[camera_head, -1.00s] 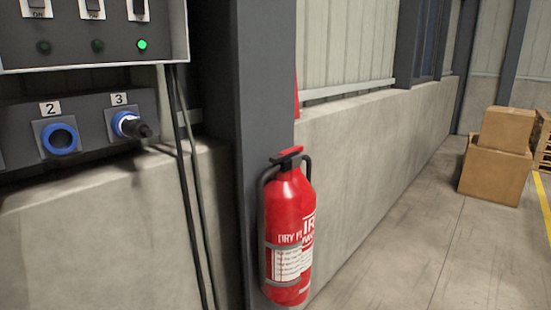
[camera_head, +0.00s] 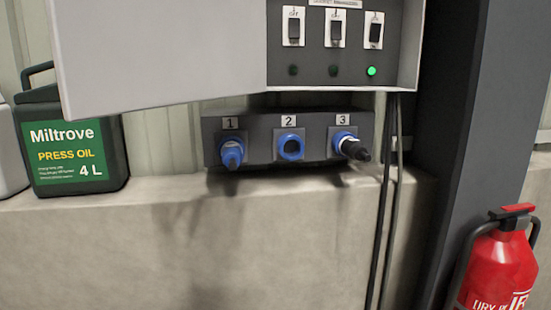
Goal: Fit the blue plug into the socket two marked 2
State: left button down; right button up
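Socket two (camera_head: 291,146) is a blue ring on a grey plate under the label 2, in the middle of a dark socket box (camera_head: 258,126). It looks empty, with a dark opening. Under the label 1 a blue plug or capped fitting (camera_head: 231,153) sits at socket one; I cannot tell which it is. Under the label 3 a dark plug (camera_head: 354,150) with a black end sits in the blue socket three (camera_head: 342,137). Neither of my grippers shows in the head view.
Above the box hangs a switch panel (camera_head: 350,75) with several switches and one lit green lamp, its grey door (camera_head: 155,55) open leftward. A green oil can (camera_head: 70,145) stands left on the ledge. Cables (camera_head: 383,220) hang at right. A red extinguisher (camera_head: 497,268) stands lower right.

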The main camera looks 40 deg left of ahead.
aim_at(232, 152)
jog(key=u, duration=1.35)
